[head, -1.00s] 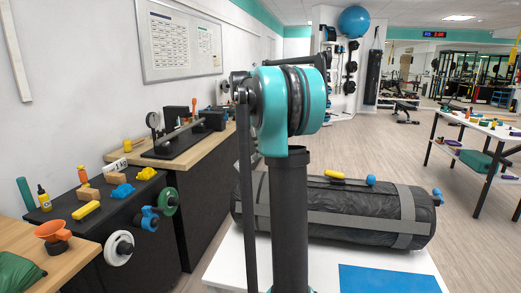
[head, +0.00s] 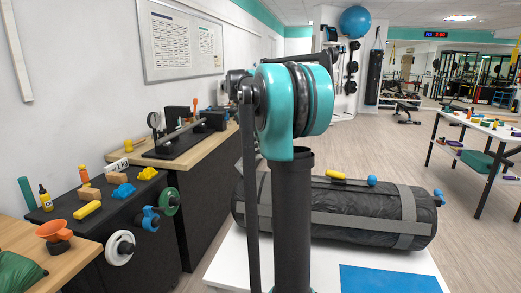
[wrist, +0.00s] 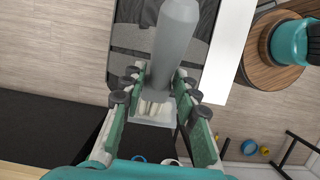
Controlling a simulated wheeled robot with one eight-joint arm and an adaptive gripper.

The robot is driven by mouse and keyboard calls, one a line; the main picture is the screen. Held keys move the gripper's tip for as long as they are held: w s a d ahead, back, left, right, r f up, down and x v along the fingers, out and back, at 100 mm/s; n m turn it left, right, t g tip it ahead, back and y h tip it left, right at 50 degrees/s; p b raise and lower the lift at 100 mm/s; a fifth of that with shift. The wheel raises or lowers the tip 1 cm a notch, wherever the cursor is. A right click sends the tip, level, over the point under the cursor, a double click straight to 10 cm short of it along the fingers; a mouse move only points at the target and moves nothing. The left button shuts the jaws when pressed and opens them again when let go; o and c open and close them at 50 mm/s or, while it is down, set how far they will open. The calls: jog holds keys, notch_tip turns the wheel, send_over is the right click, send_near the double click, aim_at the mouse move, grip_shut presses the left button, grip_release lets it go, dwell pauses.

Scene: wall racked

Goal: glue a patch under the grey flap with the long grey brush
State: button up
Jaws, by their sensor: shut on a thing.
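In the wrist view my gripper (wrist: 153,88) is shut on the long grey brush (wrist: 173,40). The brush's thick grey handle points toward the top of the picture, and its pale bristles (wrist: 154,108) show between the green finger pads. The black bag (head: 330,215) with grey bands lies on a white table in the head view. Part of the bag also shows behind the brush at the top of the wrist view. I cannot tell the grey flap apart from the bag's grey bands. My gripper and the brush are hidden in the head view behind my arm.
A blue mat (head: 388,279) lies on the white table (head: 240,262). A yellow piece (head: 335,175) and a blue ball (head: 372,181) show along the bag's top. A dark bench (head: 110,225) with bottles and blocks stands left. A table (head: 490,130) stands right.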

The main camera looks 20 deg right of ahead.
jog(key=shift+s+a+r, duration=0.15)
jog(key=shift+s+a, duration=0.4)
jog(key=shift+s+a+r, duration=0.15)
jog(key=shift+s+a, duration=0.4)
jog(key=shift+w+d, duration=0.5)
jog(key=shift+w, duration=0.05)
jog(key=shift+w+d, duration=0.35)
jog(key=shift+w, duration=0.3)
jog(key=shift+w+d, duration=0.3)
jog(key=shift+w, duration=0.3)
jog(key=shift+w+d, duration=0.45)
jog(key=shift+w, duration=0.1)
jog(key=shift+s+a, duration=0.1)
jog(key=shift+s, duration=0.05)
jog(key=shift+s+a, duration=0.8)
jog(key=shift+s, duration=0.3)
jog(key=shift+s+a, duration=0.75)
jog(key=shift+s, duration=0.3)
